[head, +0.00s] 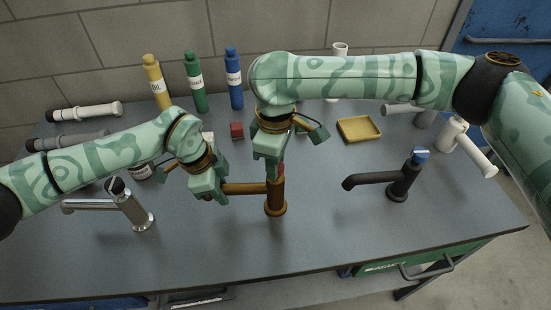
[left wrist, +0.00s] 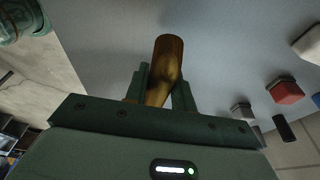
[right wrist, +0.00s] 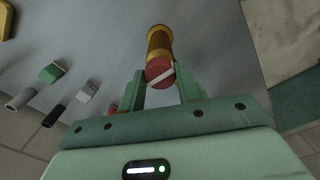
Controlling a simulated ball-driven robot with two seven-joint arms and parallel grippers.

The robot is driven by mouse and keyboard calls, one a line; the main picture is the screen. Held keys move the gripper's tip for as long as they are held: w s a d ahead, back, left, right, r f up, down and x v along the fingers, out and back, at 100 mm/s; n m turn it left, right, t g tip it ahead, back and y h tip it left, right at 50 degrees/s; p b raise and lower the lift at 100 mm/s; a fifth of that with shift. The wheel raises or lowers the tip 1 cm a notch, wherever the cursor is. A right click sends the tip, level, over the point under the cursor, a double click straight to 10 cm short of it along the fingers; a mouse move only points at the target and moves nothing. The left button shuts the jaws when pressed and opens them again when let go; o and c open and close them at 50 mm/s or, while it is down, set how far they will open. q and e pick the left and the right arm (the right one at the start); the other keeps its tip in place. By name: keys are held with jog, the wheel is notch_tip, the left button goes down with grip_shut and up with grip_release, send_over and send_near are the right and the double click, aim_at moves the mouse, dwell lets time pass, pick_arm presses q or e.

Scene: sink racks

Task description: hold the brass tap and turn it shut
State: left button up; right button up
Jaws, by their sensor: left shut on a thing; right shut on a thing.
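The brass tap (head: 275,195) stands upright at the middle of the grey bench, its spout (head: 245,188) pointing left. My left gripper (head: 217,194) is shut on the spout's outer end; the left wrist view shows the brass tube (left wrist: 167,65) between its fingers. My right gripper (head: 275,172) points down over the tap's top and is shut on its red knob (right wrist: 158,72). The knob has a white line across it, seen slanting in the right wrist view. In the head view the knob is mostly hidden by the right gripper.
A chrome tap (head: 132,208) stands left and a black tap with a blue knob (head: 420,155) right. Yellow, green (head: 195,85) and blue bottles stand behind. A yellow tray (head: 359,129) and a red block (head: 237,130) lie farther back. The bench front is clear.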

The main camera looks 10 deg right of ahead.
jog(key=o, duration=1)
pick_arm(q)
jog(key=o, duration=1)
pick_arm(e)
notch_tip(320, 180, up, 12)
pick_arm(q)
jog(key=shift+r, duration=0.1)
